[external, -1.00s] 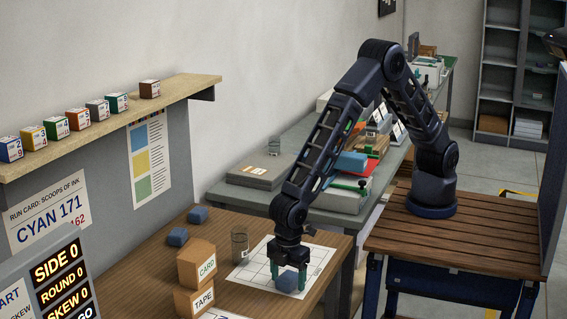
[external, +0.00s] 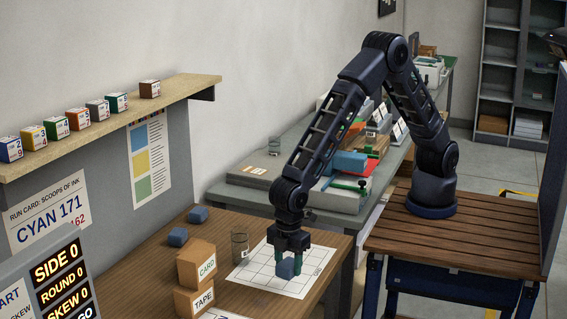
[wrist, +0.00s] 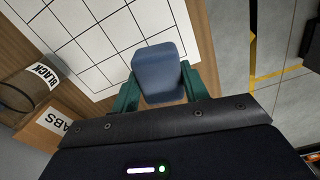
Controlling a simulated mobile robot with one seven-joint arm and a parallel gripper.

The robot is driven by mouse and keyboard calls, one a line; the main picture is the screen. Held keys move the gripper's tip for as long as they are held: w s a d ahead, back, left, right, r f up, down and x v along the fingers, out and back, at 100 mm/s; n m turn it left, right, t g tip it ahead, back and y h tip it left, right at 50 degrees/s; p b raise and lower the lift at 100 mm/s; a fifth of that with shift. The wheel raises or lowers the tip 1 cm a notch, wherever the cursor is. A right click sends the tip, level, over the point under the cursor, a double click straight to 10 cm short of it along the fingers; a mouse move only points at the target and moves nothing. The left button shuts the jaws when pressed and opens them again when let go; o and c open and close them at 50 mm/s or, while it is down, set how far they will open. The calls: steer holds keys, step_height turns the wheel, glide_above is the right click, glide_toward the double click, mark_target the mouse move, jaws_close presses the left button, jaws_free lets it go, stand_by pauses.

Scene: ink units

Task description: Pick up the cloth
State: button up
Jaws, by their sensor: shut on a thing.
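My gripper (external: 283,266) is over the white gridded sheet (external: 251,272), its two green fingers pointing down. The fingers are shut on a small blue block-like piece with rounded edges (external: 286,269). In the wrist view the blue piece (wrist: 158,72) sits between the green fingertips (wrist: 158,92), near the edge of the gridded sheet (wrist: 85,45). I cannot tell whether this piece is the folded cloth; no other plain cloth shows. The gap between the piece and the sheet is hard to judge.
Two blue blocks (external: 178,237) lie left on the brown bench. A clear jar (external: 240,245), a CARD box (external: 197,264) and a TAPE box (external: 194,301) stand left of the sheet. A grey table (external: 330,197) with cluttered goods is behind. The sheet's bare squares are clear.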

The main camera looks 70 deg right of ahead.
mark_target(288, 262)
step_height(288, 262, up, 16)
steer(key=shift+f, duration=0.25)
steer(key=w+d+f+m, duration=0.1)
steer(key=w+d+m, duration=0.3)
steer(key=w+d, duration=0.65)
steer(key=w+d+f+m, duration=0.1)
steer(key=w+d+m, duration=0.45)
steer(key=w, duration=0.75)
steer(key=w+d+m, duration=0.2)
steer(key=w+d, duration=0.6)
steer(key=d, duration=0.6)
steer(key=w+d+m, duration=0.2)
steer(key=w+d, duration=0.6)
steer(key=d, duration=0.7)
steer(key=w+d+m, duration=0.1)
steer(key=w+d, duration=0.2)
steer(key=d, duration=1.1)
steer(key=w+d, duration=0.3)
steer(key=d, duration=1.1)
steer(key=s+d+r+m, duration=0.1)
steer(key=s+d, duration=0.2)
steer(key=d, duration=1.2)
steer(key=s+d+r, duration=0.1)
steer(key=s+d, duration=0.2)
steer(key=d, duration=1.1)
step_height(288, 262, down, 20)
steer(key=shift+d+r, duration=0.1)
steer(key=shift+d, duration=0.05)
